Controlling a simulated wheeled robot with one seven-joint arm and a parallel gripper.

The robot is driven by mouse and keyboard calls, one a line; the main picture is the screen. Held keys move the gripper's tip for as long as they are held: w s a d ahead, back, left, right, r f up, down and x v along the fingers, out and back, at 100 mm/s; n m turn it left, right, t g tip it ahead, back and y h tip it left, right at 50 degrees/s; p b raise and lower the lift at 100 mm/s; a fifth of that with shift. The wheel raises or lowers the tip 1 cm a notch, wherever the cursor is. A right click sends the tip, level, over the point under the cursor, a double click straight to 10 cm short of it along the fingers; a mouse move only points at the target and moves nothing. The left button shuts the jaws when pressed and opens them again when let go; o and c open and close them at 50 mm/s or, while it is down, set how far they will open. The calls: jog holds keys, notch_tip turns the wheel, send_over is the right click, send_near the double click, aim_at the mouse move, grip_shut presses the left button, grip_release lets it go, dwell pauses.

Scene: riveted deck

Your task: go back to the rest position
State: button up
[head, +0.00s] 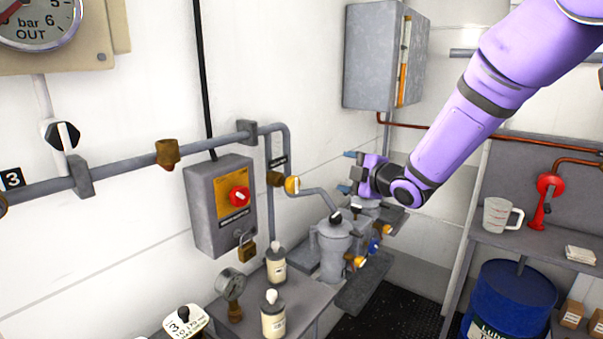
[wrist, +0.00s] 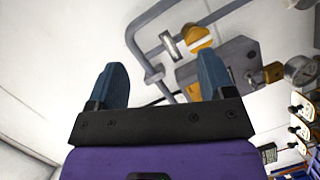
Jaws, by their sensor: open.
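My gripper (head: 348,172) is at the end of my purple arm, in the middle of the head view, above the grey filter housings and pointing left toward the white wall. In the wrist view my gripper (wrist: 163,80) shows two blue fingers spread wide apart, with nothing between them. It is open and empty. Behind the fingers, the wrist view shows the white wall and a grey pipe (wrist: 143,62). The task names no other object.
A grey filter housing (head: 333,245) stands below my gripper. A grey wall cabinet (head: 372,58) hangs above it. A switch box (head: 221,207) with a red knob is left. A small table (head: 300,293) carries bottles. A blue drum (head: 508,300) stands right under a shelf.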

jog(key=s+d+r+m+h, duration=0.6)
jog(key=d+m, duration=0.1)
jog(key=d, duration=0.2)
jog(key=s+d+r+m+g+h, duration=0.1)
jog(key=s+d+m, duration=0.3)
jog(key=s, duration=0.5)
jog(key=s+d+r+m+g+h, duration=0.1)
jog(key=s+d+m+g+h, duration=0.2)
jog(key=s, duration=0.7)
jog(key=d+m, duration=0.2)
jog(key=shift+s+r+m+g, duration=0.2)
jog(key=shift+r+m+g, duration=0.1)
jog(key=shift+m, duration=0.1)
jog(key=s+m+g, duration=0.1)
jog(key=s, duration=0.3)
jog(key=s+f+m+g, duration=0.1)
jog(key=s+m, duration=0.1)
jog(key=s, duration=0.3)
jog(key=s+f+m+g, duration=0.1)
jog(key=s, duration=0.3)
jog(key=shift+s, duration=0.2)
jog(key=shift+c, duration=0.2)
